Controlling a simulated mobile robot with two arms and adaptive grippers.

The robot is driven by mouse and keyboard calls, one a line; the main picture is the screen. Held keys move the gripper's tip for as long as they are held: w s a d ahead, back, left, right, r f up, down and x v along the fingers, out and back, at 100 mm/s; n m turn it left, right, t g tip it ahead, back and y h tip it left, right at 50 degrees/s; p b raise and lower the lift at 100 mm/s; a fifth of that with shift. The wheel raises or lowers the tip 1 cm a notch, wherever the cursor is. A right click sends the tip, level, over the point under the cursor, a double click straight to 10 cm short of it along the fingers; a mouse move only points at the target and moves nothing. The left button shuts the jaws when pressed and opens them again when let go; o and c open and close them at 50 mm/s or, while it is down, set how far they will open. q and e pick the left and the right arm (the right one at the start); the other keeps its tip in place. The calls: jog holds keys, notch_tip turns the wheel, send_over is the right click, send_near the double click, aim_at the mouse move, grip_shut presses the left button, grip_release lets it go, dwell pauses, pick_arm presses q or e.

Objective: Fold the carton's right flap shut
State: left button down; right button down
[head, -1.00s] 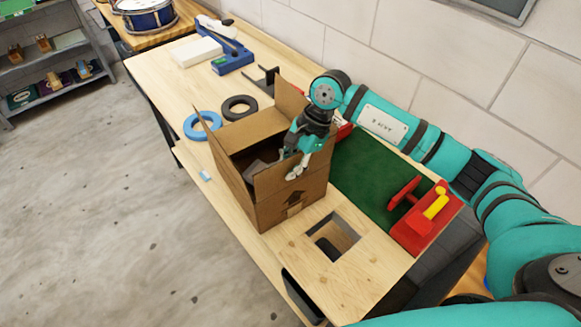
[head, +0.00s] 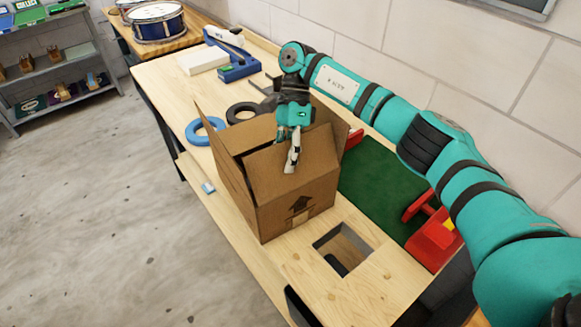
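The brown carton (head: 300,212) stands on the wooden bench, with an up-arrow mark on its near side. Its near-right flap (head: 268,172) leans inward over the opening and covers much of it. The left flap (head: 229,168) stands up, and another flap (head: 326,117) stands at the right rear, partly behind my arm. My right gripper (head: 291,165) points down at the leaning flap, its fingers seemingly together and against or just over the flap's face; contact is hard to tell. It holds nothing visible. My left gripper is out of view.
A square hole (head: 343,247) lies in the bench in front of the carton. A green mat (head: 382,190) and a red device (head: 434,238) are to the right. Blue (head: 205,130) and black rings (head: 242,112) lie behind left. A wall runs along the right.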

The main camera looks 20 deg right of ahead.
jog(key=shift+w+f+g, duration=0.15)
jog(key=shift+w+g, duration=0.1)
jog(key=shift+g, duration=0.25)
jog(key=c, duration=1.5)
grip_release()
jog(key=shift+c, duration=0.2)
notch_tip(320, 180, up, 10)
